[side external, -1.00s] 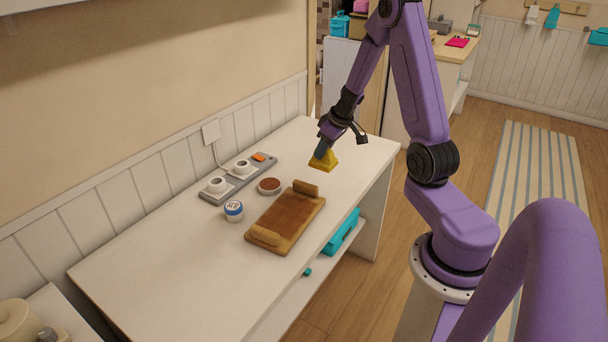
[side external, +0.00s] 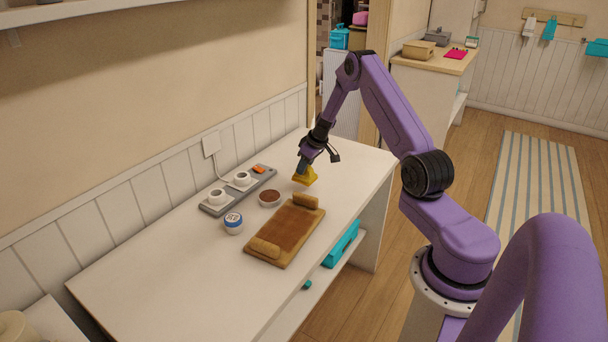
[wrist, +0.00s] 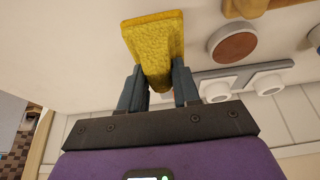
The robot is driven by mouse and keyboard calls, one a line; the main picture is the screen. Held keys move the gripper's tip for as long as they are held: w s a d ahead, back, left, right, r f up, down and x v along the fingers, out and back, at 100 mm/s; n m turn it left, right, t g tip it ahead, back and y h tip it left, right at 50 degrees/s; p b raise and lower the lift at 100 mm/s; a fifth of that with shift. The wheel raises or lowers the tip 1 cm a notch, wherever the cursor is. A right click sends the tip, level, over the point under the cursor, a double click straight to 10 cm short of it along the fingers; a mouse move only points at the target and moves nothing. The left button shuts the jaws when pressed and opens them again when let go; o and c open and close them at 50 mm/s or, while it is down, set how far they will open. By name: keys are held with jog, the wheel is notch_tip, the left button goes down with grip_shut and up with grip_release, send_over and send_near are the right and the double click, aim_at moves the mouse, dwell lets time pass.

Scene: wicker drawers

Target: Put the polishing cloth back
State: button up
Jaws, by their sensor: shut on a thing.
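The yellow polishing cloth (side external: 305,177) is held in my gripper (side external: 304,166), just above the white table near the far end of the wooden board. In the wrist view the cloth (wrist: 153,45) hangs between the two fingers of my gripper (wrist: 158,86), which are shut on it. Its wide end spreads beyond the fingertips. From these views I cannot tell if its lower edge touches the table.
A wooden board (side external: 288,229) with a rolled piece at each end lies on the white table (side external: 150,285). A brown-topped round dish (side external: 270,198), a blue-lidded jar (side external: 233,222) and a grey tray (side external: 219,208) with two white cups are nearby. The near left tabletop is clear.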

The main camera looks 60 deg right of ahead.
jog(key=shift+w+d+f, duration=0.15)
jog(key=shift+w+f, duration=0.15)
jog(key=shift+f, duration=1.65)
jog(key=shift+f, duration=0.15)
jog(key=o, duration=1)
